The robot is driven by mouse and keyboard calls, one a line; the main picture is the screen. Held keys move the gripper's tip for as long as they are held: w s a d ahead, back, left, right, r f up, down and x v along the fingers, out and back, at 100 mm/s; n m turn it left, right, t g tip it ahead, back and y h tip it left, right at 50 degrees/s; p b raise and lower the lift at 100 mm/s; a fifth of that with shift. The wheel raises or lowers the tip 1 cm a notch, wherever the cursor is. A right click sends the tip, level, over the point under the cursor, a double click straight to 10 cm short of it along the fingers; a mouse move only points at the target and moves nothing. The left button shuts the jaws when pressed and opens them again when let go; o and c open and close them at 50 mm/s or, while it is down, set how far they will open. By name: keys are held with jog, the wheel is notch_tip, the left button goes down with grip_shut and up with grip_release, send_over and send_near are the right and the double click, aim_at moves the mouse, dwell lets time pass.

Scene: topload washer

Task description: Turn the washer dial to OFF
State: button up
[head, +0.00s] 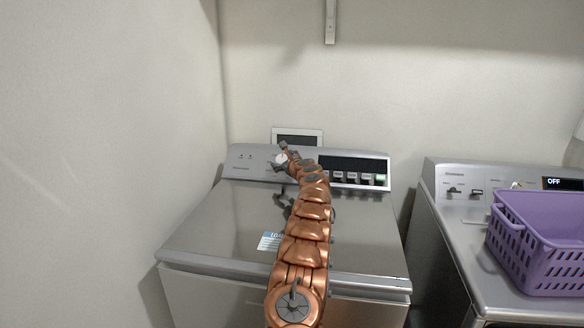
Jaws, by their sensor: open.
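The top-load washer (215,232) stands in the middle of the head view with its grey lid closed. Its control panel (245,168) runs along the back, with a dark display (345,166) and a row of buttons below it, one lit green. A pale round dial (280,159) shows on the panel left of the display, partly covered by my gripper. My gripper (279,155) is at the dial, open, its fingers around or just in front of it. I cannot tell whether they touch it. The dial's pointer and markings are too small to read.
A second machine (455,215) stands at the right, its display (565,183) reading OFF. A purple basket (535,245) sits on it. A wall is close on the left. A small framed panel (298,133) is on the back wall, and a bracket (330,20) hangs above.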

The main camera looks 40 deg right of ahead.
jog(key=shift+v, duration=0.95)
jog(key=shift+s+a+r, duration=0.15)
jog(key=shift+s+a, duration=0.1)
jog(key=shift+s, duration=0.4)
send_near(284, 160)
jog(key=shift+s+a, duration=0.2)
jog(key=shift+s, duration=0.05)
